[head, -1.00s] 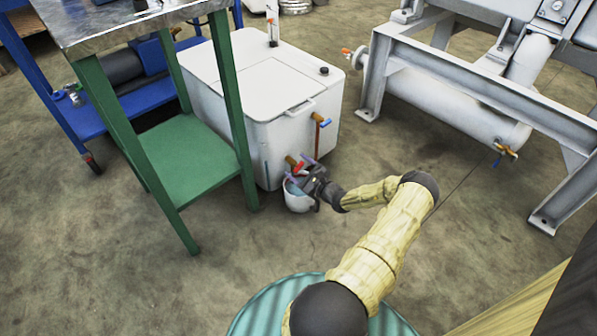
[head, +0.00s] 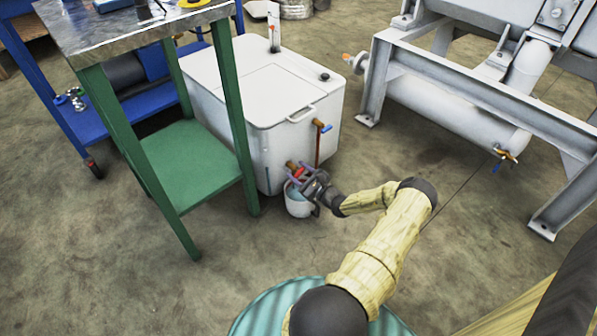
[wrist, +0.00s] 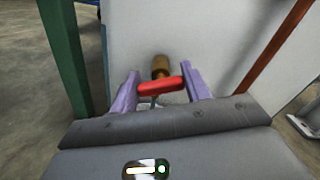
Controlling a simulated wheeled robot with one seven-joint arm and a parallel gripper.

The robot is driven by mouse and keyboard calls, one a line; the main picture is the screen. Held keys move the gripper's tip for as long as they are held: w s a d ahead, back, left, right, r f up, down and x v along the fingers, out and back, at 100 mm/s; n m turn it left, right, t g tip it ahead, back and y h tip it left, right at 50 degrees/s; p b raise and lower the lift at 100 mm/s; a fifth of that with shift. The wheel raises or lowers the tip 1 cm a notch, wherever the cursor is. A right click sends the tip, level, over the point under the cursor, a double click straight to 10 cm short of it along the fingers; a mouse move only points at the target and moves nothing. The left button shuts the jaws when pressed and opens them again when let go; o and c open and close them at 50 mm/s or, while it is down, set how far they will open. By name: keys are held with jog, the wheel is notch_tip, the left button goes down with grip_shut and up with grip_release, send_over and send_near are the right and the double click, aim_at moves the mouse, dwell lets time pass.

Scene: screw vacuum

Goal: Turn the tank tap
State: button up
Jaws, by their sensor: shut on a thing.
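The white tank (head: 262,85) stands on the floor beside the green table. Low on its front is a brass tap with a red handle (head: 299,173). In the wrist view the red handle (wrist: 160,87) lies crosswise between the two purple fingers, with the brass tap body (wrist: 160,65) behind it. My gripper (head: 302,180) is shut on the red handle; it also shows in the wrist view (wrist: 158,88). A small white bucket (head: 297,207) stands on the floor under the tap, partly hidden by my gripper.
A second tap with a blue handle (head: 326,128) sits higher on the tank, with a brown pipe (head: 318,150) below it. The green table (head: 190,165) stands close on the left. A grey metal frame (head: 470,95) with a white cylinder is at the right. Floor between is clear.

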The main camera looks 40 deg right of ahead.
jog(key=m+p, duration=0.2)
jog(key=m, duration=0.1)
jog(key=shift+p, duration=0.4)
jog(key=shift+s+f+m+p, duration=0.1)
jog(key=shift+m+p, duration=0.3)
jog(key=shift+m, duration=0.6)
jog(key=shift+c, duration=0.2)
jog(key=shift+o, duration=0.2)
jog(key=o, duration=1)
jog(key=shift+c, duration=0.2)
jog(key=shift+d, duration=0.1)
